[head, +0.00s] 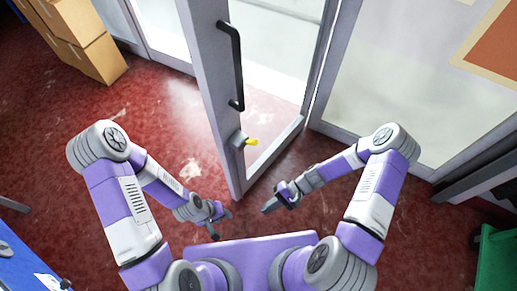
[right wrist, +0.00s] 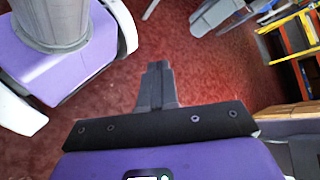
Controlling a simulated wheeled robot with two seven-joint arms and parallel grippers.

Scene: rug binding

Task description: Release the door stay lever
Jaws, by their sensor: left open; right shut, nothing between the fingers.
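The door stay lever (head: 251,142) is a small yellow piece on a grey housing, low on the edge of the open glass door (head: 215,75). My left gripper (head: 222,214) is open and empty, left of the door's lower corner and below the lever in the picture. My right gripper (head: 268,207) is shut and empty, right of the door's lower corner and apart from the lever. In the right wrist view, the right gripper's closed fingers (right wrist: 157,68) point over the red floor. The lever cannot be made out in that view.
A black pull handle (head: 236,65) is on the door above the lever. Cardboard boxes (head: 80,40) stand at upper left. A blue object (head: 25,265) is at lower left and a green one (head: 495,258) at lower right. Red carpet (head: 150,105) is clear left of the door.

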